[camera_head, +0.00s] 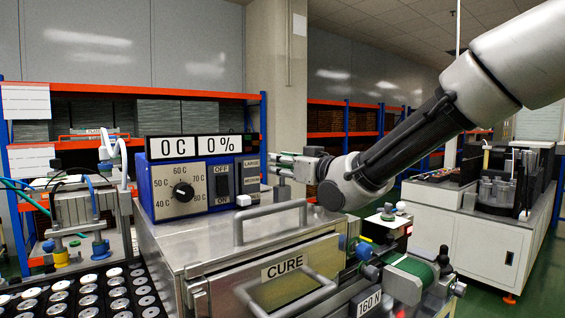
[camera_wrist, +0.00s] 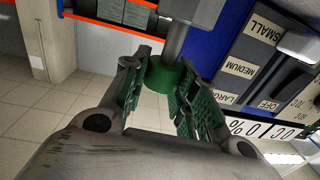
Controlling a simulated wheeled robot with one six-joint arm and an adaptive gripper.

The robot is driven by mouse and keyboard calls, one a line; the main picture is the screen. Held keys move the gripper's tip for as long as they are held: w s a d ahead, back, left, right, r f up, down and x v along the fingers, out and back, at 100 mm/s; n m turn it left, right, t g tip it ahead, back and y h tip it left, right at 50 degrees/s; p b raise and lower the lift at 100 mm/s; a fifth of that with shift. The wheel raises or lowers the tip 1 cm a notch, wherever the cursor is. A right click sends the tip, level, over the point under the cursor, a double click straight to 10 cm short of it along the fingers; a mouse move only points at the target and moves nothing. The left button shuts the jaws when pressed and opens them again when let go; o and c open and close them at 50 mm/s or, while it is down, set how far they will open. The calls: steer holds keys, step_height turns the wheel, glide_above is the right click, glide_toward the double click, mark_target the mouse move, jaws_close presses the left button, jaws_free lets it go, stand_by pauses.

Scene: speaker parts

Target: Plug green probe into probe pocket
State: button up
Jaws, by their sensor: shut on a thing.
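My gripper (camera_head: 287,163) is beside the right side of the blue control box (camera_head: 161,190), above the metal oven top. In the wrist view my gripper (camera_wrist: 162,95) has its fingers closed around the green part of the probe (camera_wrist: 163,78). A grey shaft extends from the green part to a grey block (camera_wrist: 192,10) at the top edge of that picture. In the head view a short grey upright piece (camera_head: 281,190) shows just below the fingers. The green part is hardly visible there. I cannot make out the probe pocket for certain.
The oven has a bar handle (camera_head: 271,222) on top and a CURE door (camera_head: 283,269) in front. Trays of round parts (camera_head: 105,293) stand at lower left. A green-belted device (camera_head: 412,268) is at lower right. A white machine bench (camera_head: 470,218) stands behind it.

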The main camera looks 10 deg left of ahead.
steer(key=o, duration=1.1)
steer(key=shift+f, duration=0.15)
steer(key=shift+d, duration=0.1)
steer(key=v, duration=1.2)
